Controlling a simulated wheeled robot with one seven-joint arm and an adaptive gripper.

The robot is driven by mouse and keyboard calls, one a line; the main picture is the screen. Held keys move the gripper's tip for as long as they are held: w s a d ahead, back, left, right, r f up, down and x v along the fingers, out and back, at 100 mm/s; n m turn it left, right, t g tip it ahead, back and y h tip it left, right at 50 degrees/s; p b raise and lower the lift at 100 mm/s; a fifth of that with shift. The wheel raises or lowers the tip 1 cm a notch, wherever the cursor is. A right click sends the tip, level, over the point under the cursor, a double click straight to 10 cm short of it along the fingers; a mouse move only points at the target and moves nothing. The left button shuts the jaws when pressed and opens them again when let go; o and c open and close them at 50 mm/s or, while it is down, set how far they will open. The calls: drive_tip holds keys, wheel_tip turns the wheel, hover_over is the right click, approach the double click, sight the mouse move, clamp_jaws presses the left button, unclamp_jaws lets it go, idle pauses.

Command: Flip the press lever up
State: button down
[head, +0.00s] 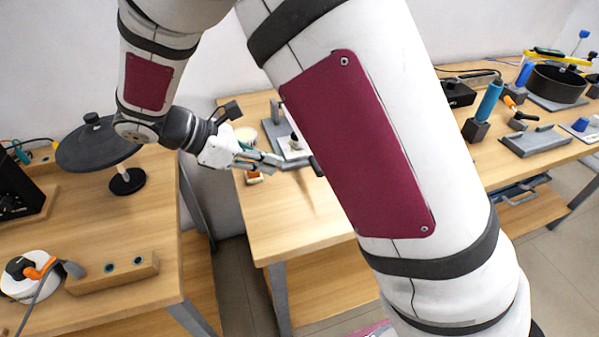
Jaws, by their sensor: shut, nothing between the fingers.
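My gripper (278,160) is shut and empty, above the middle wooden table, pointing right. Just beyond it is a small device with a grey base and a pale plate (284,141), which may be the press. A dark piece (317,167) shows right of the fingertips at the edge of my arm; it may be the lever. I cannot tell whether the fingers touch it. My large white and maroon arm link hides the area to the right, so the lever's pose is unclear.
The middle table (290,232) is bare in front of the device. A left table holds a black lidded disc (90,150) on a stand and a wooden block (112,273) with holes. The right table carries a black pot (558,84) and a blue cylinder (490,98).

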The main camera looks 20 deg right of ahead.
drive_tip(key=x, duration=1)
drive_tip(key=shift+r, duration=0.15)
